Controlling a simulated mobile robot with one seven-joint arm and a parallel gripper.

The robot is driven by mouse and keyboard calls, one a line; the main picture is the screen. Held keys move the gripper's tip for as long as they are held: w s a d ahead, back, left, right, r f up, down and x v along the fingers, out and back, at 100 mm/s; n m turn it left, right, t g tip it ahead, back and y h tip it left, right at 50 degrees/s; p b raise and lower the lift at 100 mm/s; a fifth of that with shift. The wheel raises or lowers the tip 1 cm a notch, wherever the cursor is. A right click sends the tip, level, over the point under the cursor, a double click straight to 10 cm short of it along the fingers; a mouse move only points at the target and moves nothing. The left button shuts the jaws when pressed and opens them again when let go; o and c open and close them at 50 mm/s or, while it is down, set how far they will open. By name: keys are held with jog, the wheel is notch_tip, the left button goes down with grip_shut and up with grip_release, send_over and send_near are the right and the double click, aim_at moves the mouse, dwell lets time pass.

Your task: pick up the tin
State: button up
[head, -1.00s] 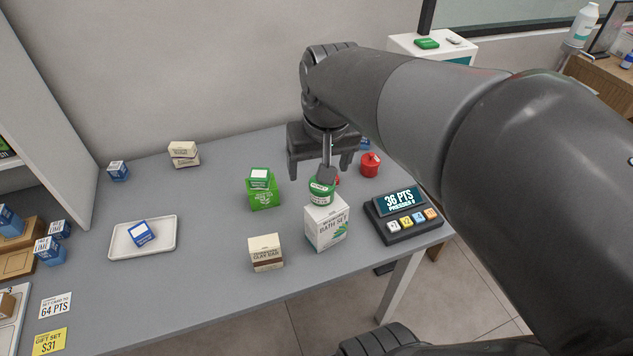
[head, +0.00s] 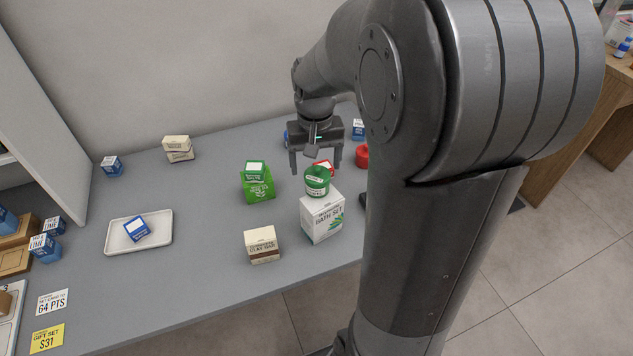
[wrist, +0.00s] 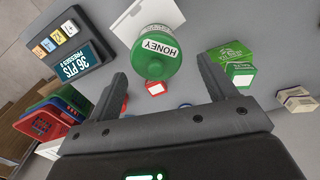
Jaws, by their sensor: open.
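The tin is a round green tin (head: 317,183) with a white label, standing on top of a white bath set box (head: 322,219). In the wrist view the tin (wrist: 157,58) shows its label reading HONEY, and the white box (wrist: 150,14) is partly behind it. My gripper (head: 315,168) is open and empty, its fingers pointing down just behind and above the tin. In the wrist view the tin lies ahead of my gripper (wrist: 162,70), roughly centred between the fingertips. I see no contact with it.
A green box pair (head: 257,182) and a clay bar box (head: 262,245) stand left of the bath set box. A red container (head: 361,156) stands behind right. A points terminal (wrist: 72,48) shows in the wrist view. A white tray (head: 115,240) holds a blue box. The counter between is clear.

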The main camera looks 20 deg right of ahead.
aim_at(317, 178)
jog(key=f, duration=0.5)
jog(key=shift+s+f, duration=0.2)
jog(key=shift+s, duration=0.1)
jog(key=c, duration=1.2)
jog(key=shift+r, duration=0.15)
